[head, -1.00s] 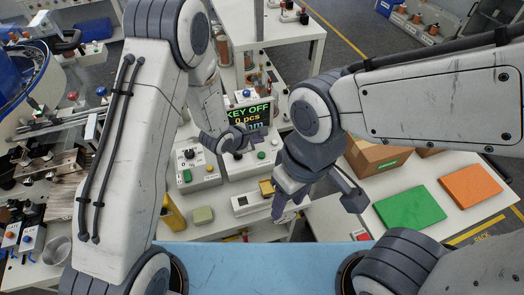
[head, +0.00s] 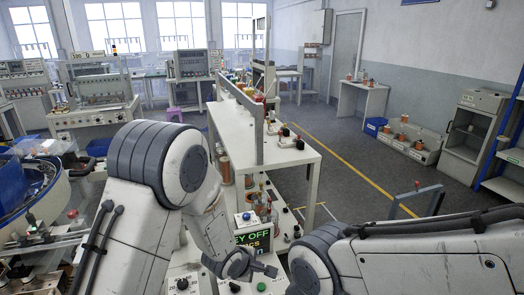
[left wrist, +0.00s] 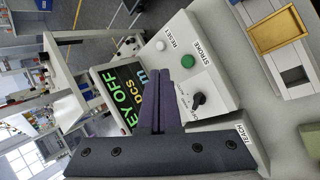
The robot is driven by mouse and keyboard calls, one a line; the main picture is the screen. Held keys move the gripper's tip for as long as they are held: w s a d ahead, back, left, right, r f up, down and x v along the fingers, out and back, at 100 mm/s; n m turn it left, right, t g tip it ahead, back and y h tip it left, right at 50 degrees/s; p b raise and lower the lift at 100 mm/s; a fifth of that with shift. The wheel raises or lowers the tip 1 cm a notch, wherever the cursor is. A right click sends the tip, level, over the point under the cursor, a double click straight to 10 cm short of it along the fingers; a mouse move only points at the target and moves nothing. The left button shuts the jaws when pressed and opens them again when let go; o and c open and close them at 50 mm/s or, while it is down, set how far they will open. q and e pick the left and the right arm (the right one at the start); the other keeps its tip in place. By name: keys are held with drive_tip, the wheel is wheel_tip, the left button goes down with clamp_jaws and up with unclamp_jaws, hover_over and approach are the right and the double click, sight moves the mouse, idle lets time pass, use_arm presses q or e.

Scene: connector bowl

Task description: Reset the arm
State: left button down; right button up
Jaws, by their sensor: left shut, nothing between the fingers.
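My left arm (head: 145,200) comes in from the left and its gripper (head: 270,269) hangs low in the middle of the head view, in front of the display and control boxes. In the left wrist view the purple fingers (left wrist: 160,82) are pressed together with nothing between them. They are in front of a control box (left wrist: 215,60) with a green button and a black knob. My right arm (head: 420,255) comes in from the right; its gripper is below the head view's edge.
A "KEY OFF" display (head: 256,242) stands behind the left gripper. A white bench (head: 240,135) runs away from me. A blue round feeder (head: 30,195) is at left. A gold-rimmed tray (left wrist: 278,25) shows in the wrist view. Grey floor (head: 345,185) is open at right.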

use_arm(q)
drive_tip(key=s+a+r+m+g+y, duration=0.1)
drive_tip(key=s+r+m+g, duration=0.1)
drive_tip(key=s+r+m, duration=0.3)
drive_tip(key=s+a+r+m+g+y, duration=0.1)
drive_tip(key=s+r+m, duration=0.3)
drive_tip(key=s+m, duration=0.5)
drive_tip(key=s+a+r+m+g+y, duration=0.1)
drive_tip(key=s+r+m+g, duration=0.2)
drive_tip(key=s, duration=1.1)
wheel_tip(320, 180, up, 3)
drive_tip(key=m, duration=0.5)
drive_tip(key=shift+s+a+f+g, duration=0.2)
drive_tip(key=shift+s+a+g, duration=0.1)
drive_tip(key=shift+s+a, duration=0.1)
